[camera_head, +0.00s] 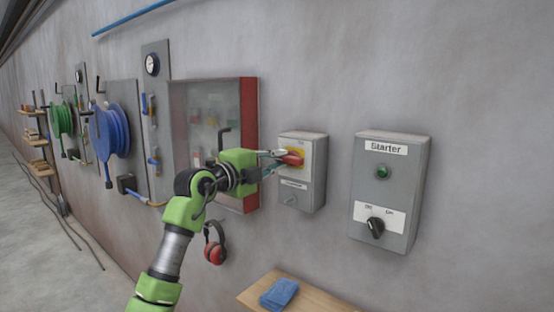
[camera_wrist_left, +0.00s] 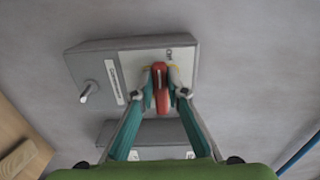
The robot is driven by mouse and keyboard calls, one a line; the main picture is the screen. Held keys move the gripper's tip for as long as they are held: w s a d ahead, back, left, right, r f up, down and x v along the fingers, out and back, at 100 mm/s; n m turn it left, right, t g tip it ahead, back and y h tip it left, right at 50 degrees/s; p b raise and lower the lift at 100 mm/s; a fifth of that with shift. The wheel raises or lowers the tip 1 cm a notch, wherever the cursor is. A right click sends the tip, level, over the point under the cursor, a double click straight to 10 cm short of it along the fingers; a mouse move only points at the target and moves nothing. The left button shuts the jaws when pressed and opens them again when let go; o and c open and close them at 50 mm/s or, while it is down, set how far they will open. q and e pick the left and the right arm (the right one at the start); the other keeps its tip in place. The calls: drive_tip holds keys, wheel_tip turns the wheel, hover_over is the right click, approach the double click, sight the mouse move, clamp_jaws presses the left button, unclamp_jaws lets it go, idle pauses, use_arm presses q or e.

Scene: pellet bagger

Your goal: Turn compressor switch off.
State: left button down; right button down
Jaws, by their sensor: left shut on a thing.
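The compressor switch is a grey box (camera_head: 317,182) on the wall with a red rotary handle (camera_head: 292,159) on a yellow plate. My left gripper (camera_head: 287,157) reaches it from the left and is shut on the red handle. In the left wrist view the box (camera_wrist_left: 90,62) carries a label, and the red handle (camera_wrist_left: 161,92) sits between the two fingertips (camera_wrist_left: 167,94). In the head view the handle lies roughly sideways; the fingers partly cover it and its plate. My right gripper is in neither view.
A grey Starter box (camera_head: 388,190) with a green light and black knob hangs to the right. A red-sided cabinet (camera_head: 249,110) is close on the left, with red ear defenders (camera_head: 215,249) below. A wooden shelf (camera_head: 255,297) holds a blue cloth (camera_head: 279,293).

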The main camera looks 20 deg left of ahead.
use_arm(q)
drive_tip(key=shift+d, duration=0.1)
drive_tip(key=c, duration=2.2)
unclamp_jaws()
drive_tip(key=shift+o, duration=1.1)
drive_tip(key=shift+w, duration=0.15)
drive_tip(key=v, duration=1.2)
drive_tip(key=shift+d, duration=0.15)
